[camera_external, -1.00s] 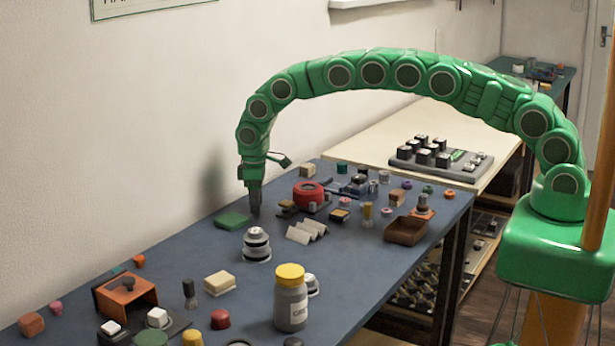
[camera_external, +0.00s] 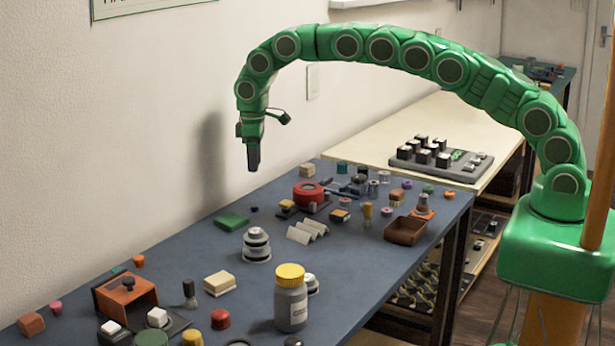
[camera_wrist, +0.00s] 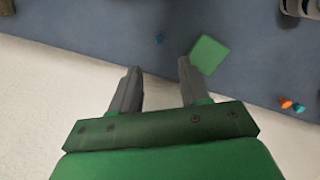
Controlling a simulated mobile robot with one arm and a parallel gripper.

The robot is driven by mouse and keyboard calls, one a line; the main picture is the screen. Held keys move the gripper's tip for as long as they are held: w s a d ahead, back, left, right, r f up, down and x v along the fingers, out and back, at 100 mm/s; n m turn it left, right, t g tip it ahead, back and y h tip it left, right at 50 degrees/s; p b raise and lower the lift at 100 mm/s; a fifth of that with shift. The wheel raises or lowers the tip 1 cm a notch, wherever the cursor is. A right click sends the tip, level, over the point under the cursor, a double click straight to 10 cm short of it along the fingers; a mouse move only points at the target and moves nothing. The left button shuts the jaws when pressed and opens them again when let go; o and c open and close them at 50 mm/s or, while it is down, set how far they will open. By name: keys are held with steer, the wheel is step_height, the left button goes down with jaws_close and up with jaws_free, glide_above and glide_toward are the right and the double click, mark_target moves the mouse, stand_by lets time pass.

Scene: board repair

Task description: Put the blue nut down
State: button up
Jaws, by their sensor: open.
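The blue nut (camera_external: 255,209) is a tiny dark blue piece lying on the blue-grey table, just right of the flat green block (camera_external: 232,220). In the wrist view the nut (camera_wrist: 160,38) lies on the table beyond my fingertips, left of the green block (camera_wrist: 209,54). My gripper (camera_external: 254,168) hangs in the air well above the table near the wall, fingers pointing down. In the wrist view my gripper (camera_wrist: 158,68) shows its two fingers apart with nothing between them.
A stacked white and dark cylinder (camera_external: 257,245) stands in front of the nut. A red round part (camera_external: 308,193) and a white zigzag piece (camera_external: 307,231) are to its right. A yellow-lidded jar (camera_external: 291,300) stands nearer. The wall (camera_external: 130,130) is close on the left.

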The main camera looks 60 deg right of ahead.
steer(key=s+d+r+m, duration=0.1)
steer(key=s+d+r, duration=0.4)
steer(key=s+r, duration=0.3)
steer(key=s+d+r+m, duration=0.2)
steer(key=s+d+r, duration=0.35)
steer(key=s, duration=0.35)
steer(key=s+d+r+m, duration=0.1)
steer(key=s+d+r, duration=0.4)
steer(key=s+r, duration=0.3)
steer(key=s+d+f+m+g, duration=0.1)
steer(key=s+d, duration=0.1)
steer(key=s, duration=1.6)
steer(key=s+d+f+m, duration=0.1)
steer(key=s+d, duration=0.1)
steer(key=s, duration=1.6)
steer(key=shift+s+d+f+g, duration=0.25)
steer(key=shift+s+g, duration=0.05)
steer(key=shift+g, duration=0.1)
